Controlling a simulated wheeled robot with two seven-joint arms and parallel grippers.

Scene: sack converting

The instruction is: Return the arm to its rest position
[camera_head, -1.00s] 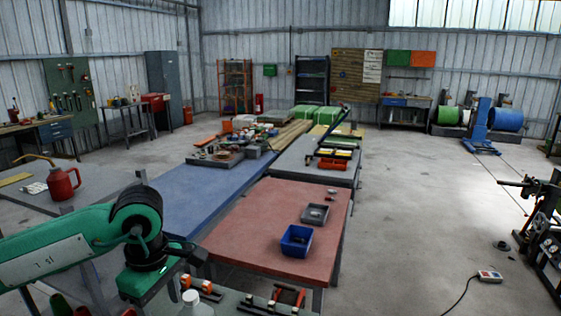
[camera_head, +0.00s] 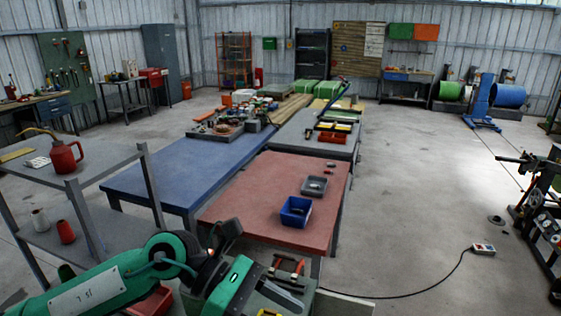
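My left arm, green with a dark wrist, comes in from the lower left. The hand end with my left gripper (camera_head: 232,284) is at the bottom centre, in front of the near edge of the red-topped table (camera_head: 262,205). Its fingers cannot be made out, so I cannot tell whether it is open or shut, and I see nothing clearly held in it. My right gripper is not in view.
A grey shelf rack (camera_head: 100,163) with a red jug (camera_head: 65,158) stands left of the arm. A blue table (camera_head: 165,175) lies beyond. A blue bin (camera_head: 296,212) is on the red table. A tool-laden surface is partly hidden below the hand. Floor at right is mostly clear.

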